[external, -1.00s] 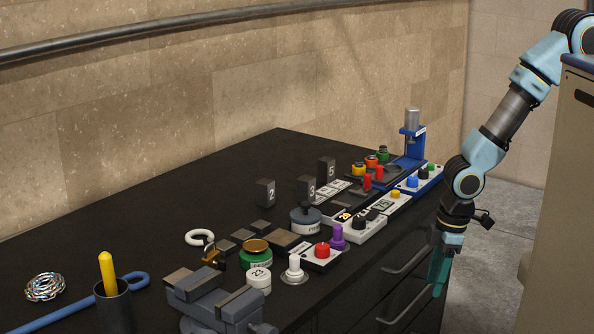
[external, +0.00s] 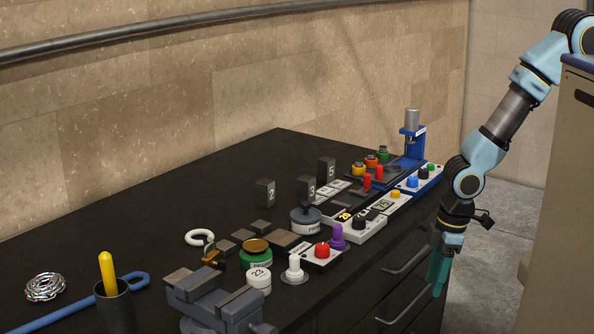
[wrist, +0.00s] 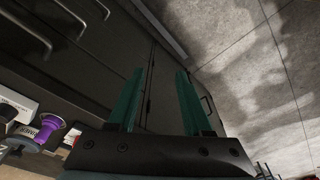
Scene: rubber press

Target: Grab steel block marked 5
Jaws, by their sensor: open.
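The steel block marked 5 (external: 326,170) is a dark upright block standing on the black bench top in the external view, behind the blocks marked 3 (external: 306,189) and 2 (external: 265,192). My gripper (external: 438,284) hangs in front of the bench's drawer side, below the top and well to the right of the block. In the wrist view its two green fingers (wrist: 160,90) are apart with nothing between them. The block marked 5 does not show in the wrist view.
The bench (external: 215,180) holds a blue press (external: 411,150), button boxes (external: 364,228), a vise (external: 215,296), a purple knob (external: 338,238) and a green jar (external: 256,255). Drawer handles (external: 405,261) stick out near my gripper. The bench's rear left top is clear.

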